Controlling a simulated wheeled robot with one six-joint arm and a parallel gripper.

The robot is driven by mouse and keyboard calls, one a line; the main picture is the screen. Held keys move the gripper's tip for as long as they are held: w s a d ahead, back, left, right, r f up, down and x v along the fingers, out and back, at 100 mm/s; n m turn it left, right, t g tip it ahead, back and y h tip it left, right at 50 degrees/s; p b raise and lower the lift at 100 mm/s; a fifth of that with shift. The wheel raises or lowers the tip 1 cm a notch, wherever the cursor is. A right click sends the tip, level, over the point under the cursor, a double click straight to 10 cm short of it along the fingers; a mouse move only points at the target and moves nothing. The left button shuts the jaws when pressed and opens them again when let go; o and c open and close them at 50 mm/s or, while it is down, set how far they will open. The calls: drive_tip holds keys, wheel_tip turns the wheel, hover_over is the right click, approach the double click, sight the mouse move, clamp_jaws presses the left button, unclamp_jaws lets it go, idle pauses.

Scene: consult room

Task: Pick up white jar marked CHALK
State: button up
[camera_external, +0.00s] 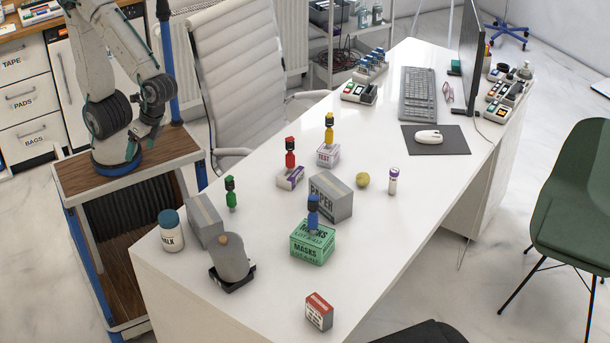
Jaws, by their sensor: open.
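The white jar marked CHALK (172,236) stands upright at the left end of the white desk, close to its edge. It has a teal lid, and only part of its lettering faces the camera. A plain grey box (206,222) stands just to its right. My arm rises from its mount at the upper left, behind the jar in the picture, and runs out of the top of the frame. My gripper does not show, so its place relative to the jar cannot be seen.
A grey cylinder on a black base (232,260) stands right of and nearer than the jar. A green-topped item (231,194), a MASKS box (312,245) and a PAPER box (331,197) stand farther right. The near-left desk corner is clear. A white chair (240,80) stands behind the desk.

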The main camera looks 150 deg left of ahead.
drive_tip(key=w+a+f+n+t+h, duration=0.45)
drive_tip(key=w+f+n+h, duration=0.4)
drive_tip(key=f+n, duration=0.25)
drive_tip(key=n+t, duration=0.3)
drive_tip(key=n, duration=0.2)
approach(170, 215)
drive_tip(key=x, duration=0.3)
drive_tip(key=shift+a+f+g+h, duration=0.1)
drive_tip(key=shift+f+g+h, duration=0.15)
drive_tip(key=x, duration=0.7)
drive_tip(key=shift+w+d+f, duration=0.1)
drive_tip(key=shift+w+d, duration=0.15)
drive_tip(key=shift+d, duration=0.1)
drive_tip(key=c, duration=1.4)
drive_tip(key=shift+o, duration=0.2)
